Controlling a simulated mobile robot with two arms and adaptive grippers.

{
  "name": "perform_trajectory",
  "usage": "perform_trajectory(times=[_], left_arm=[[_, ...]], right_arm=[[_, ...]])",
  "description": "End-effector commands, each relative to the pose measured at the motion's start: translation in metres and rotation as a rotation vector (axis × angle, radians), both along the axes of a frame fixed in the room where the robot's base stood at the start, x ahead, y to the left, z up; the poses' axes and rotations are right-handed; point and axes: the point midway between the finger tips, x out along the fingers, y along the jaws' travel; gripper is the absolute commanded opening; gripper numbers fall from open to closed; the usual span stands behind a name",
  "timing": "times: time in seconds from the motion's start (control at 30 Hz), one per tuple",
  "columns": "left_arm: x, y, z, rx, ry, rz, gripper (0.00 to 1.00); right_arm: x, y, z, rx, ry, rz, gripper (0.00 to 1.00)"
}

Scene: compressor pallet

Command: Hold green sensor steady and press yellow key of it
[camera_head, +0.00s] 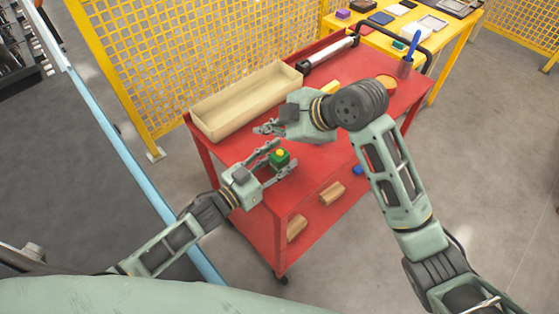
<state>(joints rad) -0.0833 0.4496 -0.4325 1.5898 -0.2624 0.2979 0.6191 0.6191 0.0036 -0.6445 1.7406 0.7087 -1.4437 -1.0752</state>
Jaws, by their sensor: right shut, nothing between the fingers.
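The green sensor (279,160) sits on the red cart's top near its front edge, with its yellow key (280,153) facing up. My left gripper (282,157) reaches in from the lower left, with one finger on each side of the sensor. The fingers are very close to its sides; contact cannot be made out. My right gripper (262,129) is shut and empty. It is above the cart top, up and to the left of the sensor, apart from the key, with its fingers pointing left.
A long beige bin (246,103) stands along the cart's (316,157) back left side. A yellow block, a round red and yellow part (386,82) and a blue-handled tool in a holder (406,66) are farther right. Wooden blocks (332,193) lie on the lower shelf. Yellow mesh fencing stands behind.

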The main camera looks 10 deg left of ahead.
Motion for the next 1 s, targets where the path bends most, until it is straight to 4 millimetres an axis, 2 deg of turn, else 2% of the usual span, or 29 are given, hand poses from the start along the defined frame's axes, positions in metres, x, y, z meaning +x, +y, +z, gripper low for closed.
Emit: perform_trajectory(times=[0.3, 0.43, 0.57, 0.8, 1.0], left_arm=[[0.0, 0.0, 0.0, -0.001, -0.001, 0.0, 0.49], [-0.007, 0.004, -0.001, 0.0, 0.001, 0.0, 0.49], [-0.023, 0.015, -0.001, 0.002, 0.003, 0.0, 0.49], [-0.065, 0.043, -0.002, 0.001, 0.005, 0.0, 0.49], [-0.09, 0.06, -0.001, 0.0, 0.002, 0.0, 0.49]], right_arm=[[0.0, 0.0, 0.0, 0.0, 0.0, 0.0, 0.0], [0.0, 0.0, 0.0, 0.0, 0.0, 0.0, 0.0], [0.0, 0.0, 0.0, 0.0, 0.0, 0.0, 0.0], [0.0, 0.0, 0.0, 0.0, 0.0, 0.0, 0.0], [0.0, 0.0, 0.0, 0.0, 0.0, 0.0, 0.0]])
